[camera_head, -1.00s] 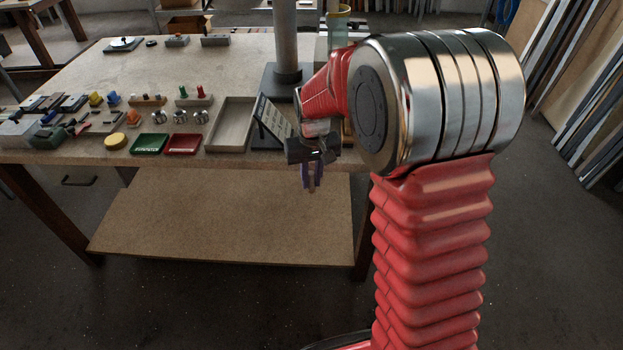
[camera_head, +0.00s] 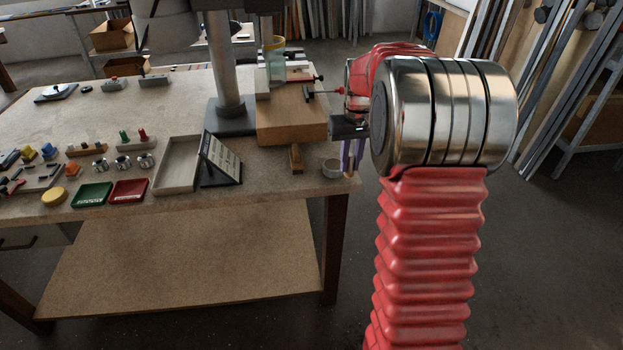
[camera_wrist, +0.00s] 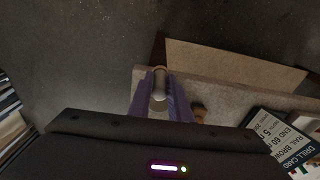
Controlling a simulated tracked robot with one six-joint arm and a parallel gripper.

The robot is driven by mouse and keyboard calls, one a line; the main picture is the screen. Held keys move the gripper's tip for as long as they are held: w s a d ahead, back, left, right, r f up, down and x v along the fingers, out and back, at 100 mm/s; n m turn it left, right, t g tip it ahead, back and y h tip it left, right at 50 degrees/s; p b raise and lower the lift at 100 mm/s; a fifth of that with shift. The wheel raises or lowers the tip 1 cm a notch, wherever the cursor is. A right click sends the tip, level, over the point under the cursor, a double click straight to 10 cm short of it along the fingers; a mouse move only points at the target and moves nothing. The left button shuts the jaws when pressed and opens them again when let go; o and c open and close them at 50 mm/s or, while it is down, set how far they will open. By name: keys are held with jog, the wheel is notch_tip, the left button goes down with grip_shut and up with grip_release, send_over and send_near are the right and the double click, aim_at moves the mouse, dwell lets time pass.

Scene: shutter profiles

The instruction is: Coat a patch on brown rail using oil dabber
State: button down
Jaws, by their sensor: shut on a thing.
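My gripper (camera_head: 352,158) hangs at the right front corner of the workbench, with its purple fingers pointing down. In the wrist view, the fingers (camera_wrist: 161,98) are shut on a pale, slim cylindrical thing, which I take to be the oil dabber (camera_wrist: 159,84); its lower end is hard to make out. A small brown wooden piece (camera_head: 296,158) stands left of the cup. I cannot make out the brown rail for sure.
A drill stand with a grey column (camera_head: 223,75) and a wooden block (camera_head: 290,118) stands behind. Open floor lies right of the bench.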

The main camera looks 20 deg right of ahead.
jog(key=s+d+r+m, duration=0.1)
jog(key=s+d+r, duration=0.2)
jog(key=d, duration=0.4)
jog(key=s+d+r+m, duration=0.1)
jog(key=s+d+r, duration=0.2)
jog(key=s+d, duration=0.3)
jog(key=s+d+r, duration=0.3)
jog(key=s+d, duration=0.1)
jog(key=d, duration=0.5)
jog(key=shift+s+r+m, duration=0.3)
jog(key=shift+s+m, duration=0.05)
jog(key=shift+m, duration=0.05)
